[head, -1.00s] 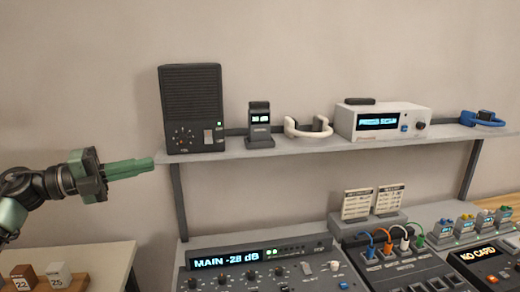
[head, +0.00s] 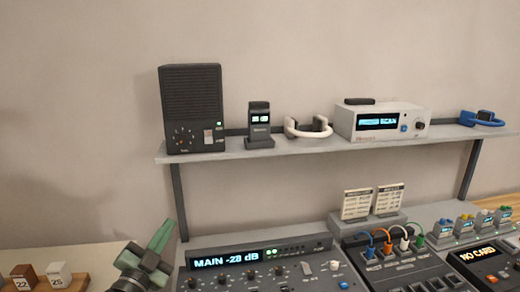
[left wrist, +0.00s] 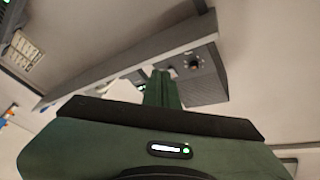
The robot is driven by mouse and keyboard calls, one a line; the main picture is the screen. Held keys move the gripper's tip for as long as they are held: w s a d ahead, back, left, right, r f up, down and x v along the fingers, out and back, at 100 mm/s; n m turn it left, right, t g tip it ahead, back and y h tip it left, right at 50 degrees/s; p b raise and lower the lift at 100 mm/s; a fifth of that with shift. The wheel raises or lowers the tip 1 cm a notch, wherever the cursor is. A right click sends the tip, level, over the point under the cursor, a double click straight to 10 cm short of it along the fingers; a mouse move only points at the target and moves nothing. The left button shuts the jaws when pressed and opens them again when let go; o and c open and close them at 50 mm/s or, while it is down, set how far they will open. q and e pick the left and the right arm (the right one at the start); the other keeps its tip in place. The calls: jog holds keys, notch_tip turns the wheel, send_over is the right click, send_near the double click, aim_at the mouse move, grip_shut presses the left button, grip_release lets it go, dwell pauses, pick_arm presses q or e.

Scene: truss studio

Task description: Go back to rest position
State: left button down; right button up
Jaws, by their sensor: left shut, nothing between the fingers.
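My left gripper (head: 161,238) is at the lower left of the head view, in front of the left edge of the mixer. Its green fingers are together, empty and tilted up to the right. It is below the left end of the shelf (head: 300,143) and apart from it. In the left wrist view, the shut green fingers (left wrist: 162,88) point up toward the shelf's underside and the dark speaker box (left wrist: 205,85). My right gripper is in no view.
On the shelf stand the black speaker box (head: 192,105), a small dark device (head: 260,125), a white headset (head: 292,129) and a white display unit (head: 385,122). Below are the mixer (head: 250,270) and a patch panel (head: 385,255).

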pick_arm(q)
jog(key=s+a+f+n+g+y, duration=0.1)
jog(key=s+f+n+g+y, duration=0.25)
jog(key=s+f, duration=0.55)
jog(key=s+f+n+g+y, duration=0.2)
jog(key=s+f+n+g, duration=0.4)
jog(key=f, duration=0.6)
jog(key=s+d+f+g+h, duration=0.1)
jog(key=s+f+g, duration=0.2)
jog(key=s, duration=0.7)
jog(key=s+d+f+g+h, duration=0.15)
jog(key=s+f+g, duration=0.25)
jog(key=s, duration=0.7)
notch_tip(320, 180, down, 26)
jog(key=s+r+g+y, duration=0.1)
jog(key=s+g, duration=0.1)
jog(key=s+a+f, duration=0.2)
jog(key=s+f, duration=1.5)
jog(key=shift+a+f+m+g, duration=0.25)
jog(key=shift+m+g, duration=0.1)
jog(key=shift+m, duration=0.1)
